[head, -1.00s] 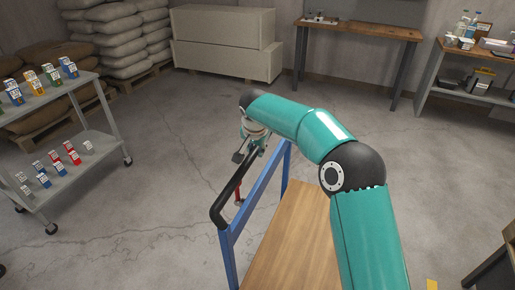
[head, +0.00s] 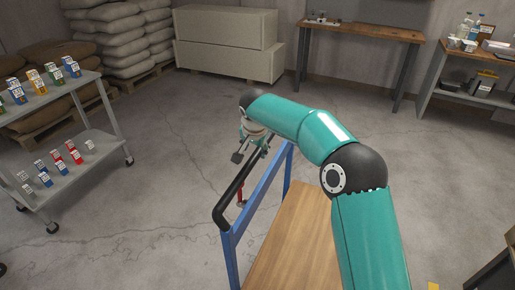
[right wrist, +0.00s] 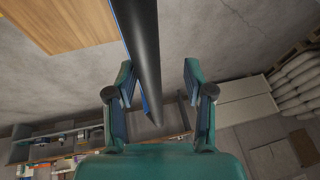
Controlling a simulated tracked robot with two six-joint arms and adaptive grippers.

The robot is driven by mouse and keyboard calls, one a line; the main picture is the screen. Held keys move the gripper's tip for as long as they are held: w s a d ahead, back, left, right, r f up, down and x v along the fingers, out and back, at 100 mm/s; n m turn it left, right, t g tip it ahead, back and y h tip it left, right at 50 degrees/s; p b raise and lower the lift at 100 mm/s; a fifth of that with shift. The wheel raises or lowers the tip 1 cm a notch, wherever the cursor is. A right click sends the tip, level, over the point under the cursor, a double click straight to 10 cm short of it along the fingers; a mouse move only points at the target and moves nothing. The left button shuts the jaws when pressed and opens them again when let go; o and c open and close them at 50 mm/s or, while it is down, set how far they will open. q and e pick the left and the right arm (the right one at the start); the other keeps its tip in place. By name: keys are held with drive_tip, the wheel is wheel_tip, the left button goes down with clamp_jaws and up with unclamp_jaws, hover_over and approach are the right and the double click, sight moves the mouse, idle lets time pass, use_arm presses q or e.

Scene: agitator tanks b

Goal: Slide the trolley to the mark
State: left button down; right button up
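The trolley has a blue frame (head: 262,195), a black handle bar (head: 237,196) and a wooden deck (head: 300,238). It stands below my right arm in the head view. My right gripper (head: 246,153) is at the far end of the handle, partly hidden by its own wrist. In the right wrist view, its two fingers (right wrist: 160,98) are apart, with the black handle (right wrist: 145,55) running between them and a gap to the right finger. A small yellow patch (head: 433,286) shows at the bottom edge; I cannot tell whether it is the mark. My left gripper is out of view.
A grey shelf cart (head: 75,160) with small boxes stands at the left. Stacked sacks (head: 118,40), pale crates (head: 228,45) and a workbench (head: 360,30) line the back. A shelf (head: 470,90) is at the right. The floor between is clear.

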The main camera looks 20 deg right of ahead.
drive_tip(key=v, duration=0.7)
drive_tip(key=shift+s+a+r, duration=0.15)
drive_tip(key=shift+s+r, duration=0.05)
drive_tip(key=shift+r, duration=0.15)
